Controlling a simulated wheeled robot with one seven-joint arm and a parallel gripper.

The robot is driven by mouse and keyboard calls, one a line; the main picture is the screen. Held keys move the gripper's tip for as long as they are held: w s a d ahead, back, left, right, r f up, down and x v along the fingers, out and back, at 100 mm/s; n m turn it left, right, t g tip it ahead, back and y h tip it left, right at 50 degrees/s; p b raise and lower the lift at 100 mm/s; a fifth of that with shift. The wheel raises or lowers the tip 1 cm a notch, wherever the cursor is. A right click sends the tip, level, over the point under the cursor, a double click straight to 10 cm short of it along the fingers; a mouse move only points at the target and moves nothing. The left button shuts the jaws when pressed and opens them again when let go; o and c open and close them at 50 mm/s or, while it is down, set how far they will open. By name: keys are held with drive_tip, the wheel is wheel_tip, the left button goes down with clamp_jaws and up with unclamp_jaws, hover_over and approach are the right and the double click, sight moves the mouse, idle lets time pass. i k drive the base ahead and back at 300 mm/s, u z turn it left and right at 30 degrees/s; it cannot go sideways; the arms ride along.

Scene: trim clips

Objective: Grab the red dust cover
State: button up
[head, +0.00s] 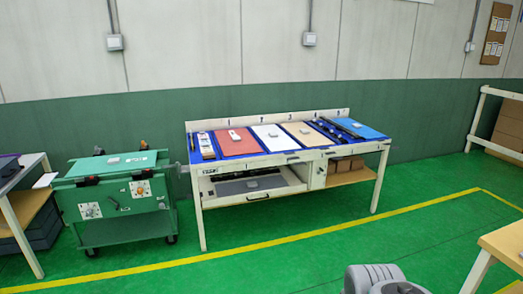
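A flat red panel (237,143) lies on the blue top of the white workbench, left of its middle, with a small pale object (235,135) on it. It is the largest red thing in view; I cannot tell for sure that it is the red dust cover. A smaller red-orange part (140,188) shows on the front of the green cart. My gripper is not in view; only a grey part of my own body shows at the bottom edge, well in front of the workbench.
The workbench (202,225) stands against the wall, with white, tan and blue panels beside the red one and a drawer below. The green cart (115,201) stands to its left. Tables are at far left and bottom right (508,240). Green floor before the workbench is clear.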

sight(235, 142)
drive_tip(key=u, duration=0.15)
drive_tip(key=i, duration=2.6)
drive_tip(key=u, duration=0.65)
drive_tip(key=i, duration=2.3)
drive_tip(key=u, duration=0.3)
